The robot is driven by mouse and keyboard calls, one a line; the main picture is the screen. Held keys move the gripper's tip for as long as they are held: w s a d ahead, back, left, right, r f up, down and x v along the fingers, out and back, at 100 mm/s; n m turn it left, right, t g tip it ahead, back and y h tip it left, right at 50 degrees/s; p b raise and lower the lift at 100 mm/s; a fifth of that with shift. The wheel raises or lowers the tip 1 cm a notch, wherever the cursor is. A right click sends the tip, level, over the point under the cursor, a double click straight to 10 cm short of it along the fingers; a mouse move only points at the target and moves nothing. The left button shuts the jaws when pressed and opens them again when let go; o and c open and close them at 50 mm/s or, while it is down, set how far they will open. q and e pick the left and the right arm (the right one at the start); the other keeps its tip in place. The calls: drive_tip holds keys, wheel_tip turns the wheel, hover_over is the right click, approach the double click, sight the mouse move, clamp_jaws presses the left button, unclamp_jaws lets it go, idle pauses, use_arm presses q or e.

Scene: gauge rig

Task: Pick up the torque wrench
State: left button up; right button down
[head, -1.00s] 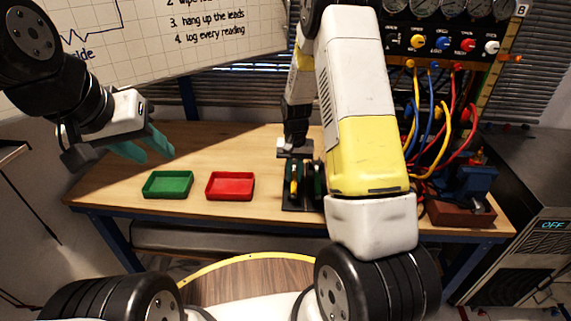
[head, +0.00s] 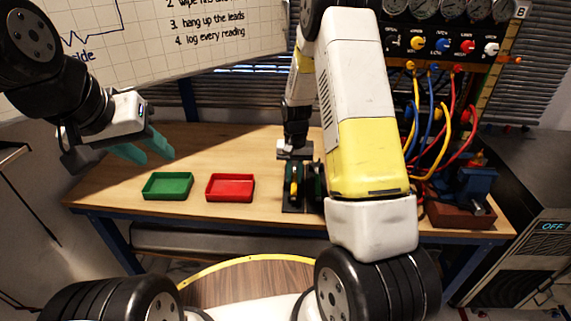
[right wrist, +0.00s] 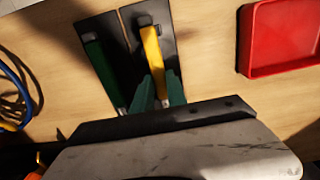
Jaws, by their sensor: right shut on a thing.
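A yellow-handled tool (right wrist: 151,48), which I take for the torque wrench, lies on a dark stand (right wrist: 128,48) on the bench. My right gripper (right wrist: 160,88) has its green fingers on either side of the yellow handle, shut on it. In the head view the yellow handle (head: 295,184) shows below the right wrist, still at the stand; whether it is lifted at all I cannot tell. Its lower end is hidden by the gripper. My left gripper (head: 146,150) is open and empty above the left of the bench.
A green-handled tool (right wrist: 101,68) lies beside the yellow one. A green tray (head: 168,186) and a red tray (head: 231,187) sit to the left. Coloured leads (head: 432,135) hang from the gauge panel (head: 445,45) at right, near a blue vise (head: 472,186). The bench's back left is clear.

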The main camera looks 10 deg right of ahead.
sight(294, 179)
drive_tip(key=shift+r, duration=0.15)
drive_tip(key=shift+r, duration=0.25)
wheel_tip(294, 179, up, 3)
drive_tip(key=shift+r, duration=0.1)
drive_tip(key=s+r, duration=0.1)
drive_tip(key=s, duration=1.5)
drive_tip(key=shift+a, duration=0.15)
drive_tip(key=c, duration=2)
unclamp_jaws()
clamp_jaws()
